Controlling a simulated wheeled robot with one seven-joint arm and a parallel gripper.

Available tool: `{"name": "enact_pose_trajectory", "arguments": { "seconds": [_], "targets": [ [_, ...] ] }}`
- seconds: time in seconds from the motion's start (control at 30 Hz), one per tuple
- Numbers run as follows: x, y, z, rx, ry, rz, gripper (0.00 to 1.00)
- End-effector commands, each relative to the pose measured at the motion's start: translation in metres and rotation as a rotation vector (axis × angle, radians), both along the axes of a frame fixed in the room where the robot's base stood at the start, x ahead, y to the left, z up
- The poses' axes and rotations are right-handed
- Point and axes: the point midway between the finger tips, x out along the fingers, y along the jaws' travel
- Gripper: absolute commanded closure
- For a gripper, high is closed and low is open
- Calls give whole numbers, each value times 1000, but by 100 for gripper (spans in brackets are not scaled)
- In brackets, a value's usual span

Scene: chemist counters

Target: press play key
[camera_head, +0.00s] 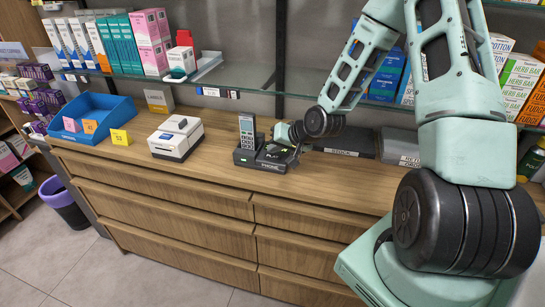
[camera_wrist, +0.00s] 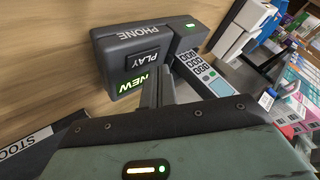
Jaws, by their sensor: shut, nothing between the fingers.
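The dark phone base (camera_head: 272,160) stands on the wooden counter, with its grey handset (camera_head: 247,131) upright in the cradle at its left. In the wrist view the base (camera_wrist: 122,48) carries a black PLAY key (camera_wrist: 143,62) and a lit green NEW display (camera_wrist: 137,84). My gripper (camera_head: 291,151) is over the right side of the base. Its shut, empty fingers (camera_wrist: 156,76) also show in the wrist view, with the tips close to the lower edge of the PLAY key. I cannot tell whether they touch it. The handset (camera_wrist: 202,72) lies to the right of my fingers there.
A white label printer (camera_head: 176,139) and a blue tray (camera_head: 93,112) stand left on the counter. Dark bins marked STOCK (camera_head: 346,144) and RETURNS (camera_head: 400,147) are at the right. A glass shelf with boxes (camera_head: 120,45) runs above. The counter in front of the phone is clear.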

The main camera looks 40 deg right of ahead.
Motion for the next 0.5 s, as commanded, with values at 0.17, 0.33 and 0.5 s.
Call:
{"name": "enact_pose_trajectory", "arguments": {
  "seconds": [0.17, 0.33, 0.5],
  "targets": [
    [0, 0, -5, 0, 1, 1, 100],
    [0, 0, -9, 0, 0, 0, 100],
    [0, 0, -8, 0, 0, 0, 100]
  ]
}}
